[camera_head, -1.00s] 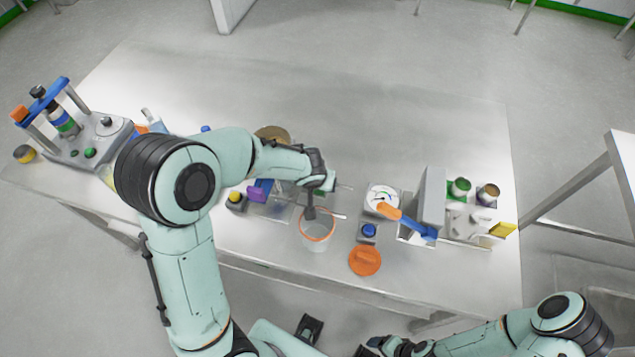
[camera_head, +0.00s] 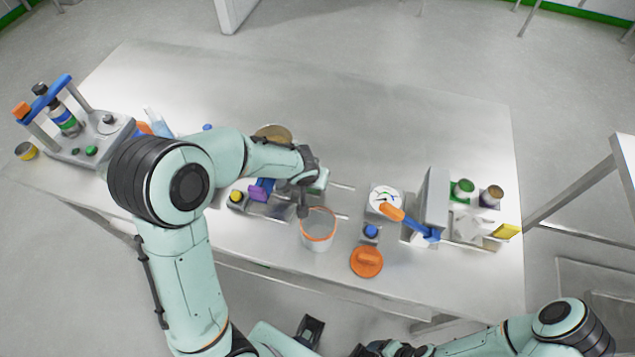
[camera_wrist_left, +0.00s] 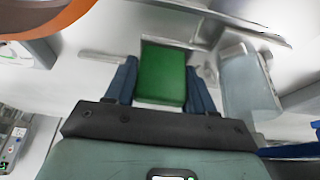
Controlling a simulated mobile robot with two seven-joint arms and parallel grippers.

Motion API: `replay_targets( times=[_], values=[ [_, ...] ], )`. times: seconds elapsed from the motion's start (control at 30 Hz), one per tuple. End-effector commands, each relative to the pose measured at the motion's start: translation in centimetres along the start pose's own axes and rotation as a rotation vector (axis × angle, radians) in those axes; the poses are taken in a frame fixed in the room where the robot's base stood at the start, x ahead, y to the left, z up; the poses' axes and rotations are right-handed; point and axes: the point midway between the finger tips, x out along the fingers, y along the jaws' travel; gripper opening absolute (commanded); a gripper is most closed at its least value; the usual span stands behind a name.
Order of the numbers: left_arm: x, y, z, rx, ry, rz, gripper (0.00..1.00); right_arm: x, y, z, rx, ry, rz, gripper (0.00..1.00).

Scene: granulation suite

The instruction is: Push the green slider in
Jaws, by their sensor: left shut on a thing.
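The green slider (camera_wrist_left: 162,75) is a green block in the left wrist view, between the two dark blue fingers of my left gripper (camera_wrist_left: 161,88). The gripper is shut on it. In the head view my left gripper (camera_head: 303,200) is low over the table, just behind the clear orange-rimmed cup, at the left end of two thin metal rails (camera_head: 341,187). The gripper and wrist mostly hide the slider there. My right gripper (camera_head: 385,349) is at the bottom edge, away from the table, and its fingers are unclear.
The clear cup (camera_head: 318,238) stands close in front of the left gripper. A yellow button box (camera_head: 237,198) and purple block (camera_head: 258,194) are to its left. A dial (camera_head: 385,197), blue button (camera_head: 370,231) and orange lid (camera_head: 366,262) are to its right. The table's back is clear.

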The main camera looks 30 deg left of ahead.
Motion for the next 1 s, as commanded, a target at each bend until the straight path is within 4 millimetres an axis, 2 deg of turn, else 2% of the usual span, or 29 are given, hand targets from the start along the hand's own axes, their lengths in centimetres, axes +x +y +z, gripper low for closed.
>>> replay_targets(
  times=[0.2, 0.23, 0.27, 0.77, 0.97, 1.0],
  values=[
    [0.0, -0.6, 0.0, -0.003, -0.003, -0.012, 0.0, -0.1, 0.0, 0.0, 0.0, 0.0, 0.0, 0.74],
    [0.0, -0.6, 0.0, -0.003, -0.003, -0.013, 0.63, -0.1, 0.0, 0.0, 0.0, 0.0, 0.0, 0.74],
    [0.0, -0.7, 0.0, -0.003, -0.003, -0.013, 0.73, -0.1, 0.0, 0.0, 0.0, 0.0, 0.0, 0.74],
    [0.0, -0.1, 0.0, -0.001, -0.003, -0.007, 0.74, -0.2, -0.1, 0.0, 0.0, 0.001, 0.0, 0.74],
    [-0.1, 2.2, -0.1, 0.004, -0.003, -0.006, 0.74, -1.0, -0.5, -0.3, -0.002, 0.005, -0.002, 0.74],
    [-0.8, 2.2, -0.2, -0.002, 0.003, -0.005, 0.74, -1.1, -0.5, -0.3, -0.002, 0.005, -0.002, 0.74]
  ],
)
